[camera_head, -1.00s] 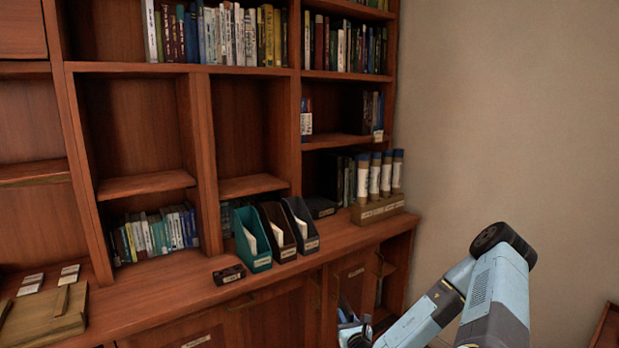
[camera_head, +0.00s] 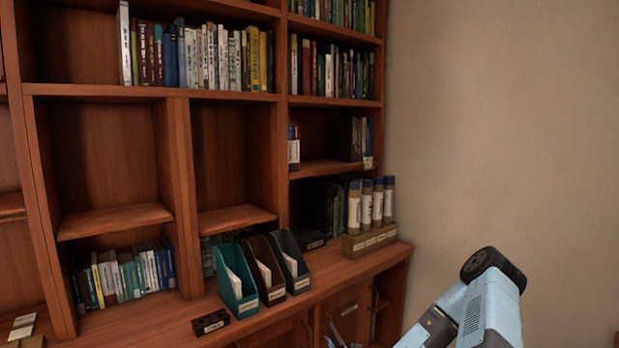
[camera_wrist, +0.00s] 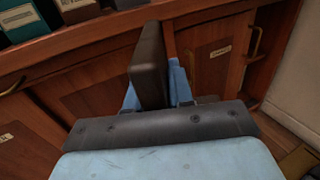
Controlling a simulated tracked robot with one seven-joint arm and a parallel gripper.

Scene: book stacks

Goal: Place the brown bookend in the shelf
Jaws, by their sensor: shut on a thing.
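My gripper (camera_wrist: 157,92) is shut on the dark brown bookend (camera_wrist: 149,62) in the wrist view. The bookend stands up between the blue fingers, in front of the cabinet doors and near the counter's front edge. In the head view only a small part of my gripper (camera_head: 338,342) shows at the bottom edge, and I cannot make out the bookend there. The wooden shelf (camera_head: 236,218) has empty compartments at the middle left. A compartment at right holds a few books (camera_head: 293,150) at its left end and more books (camera_head: 360,138) at its right end, with a gap between.
On the counter stand a teal file holder (camera_head: 238,285), a brown one (camera_head: 264,270), a dark one (camera_head: 291,262) and a small dark block (camera_head: 210,322). Several white tubes (camera_head: 365,203) stand in a wooden holder (camera_head: 369,239). A bare wall (camera_head: 490,120) is at right.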

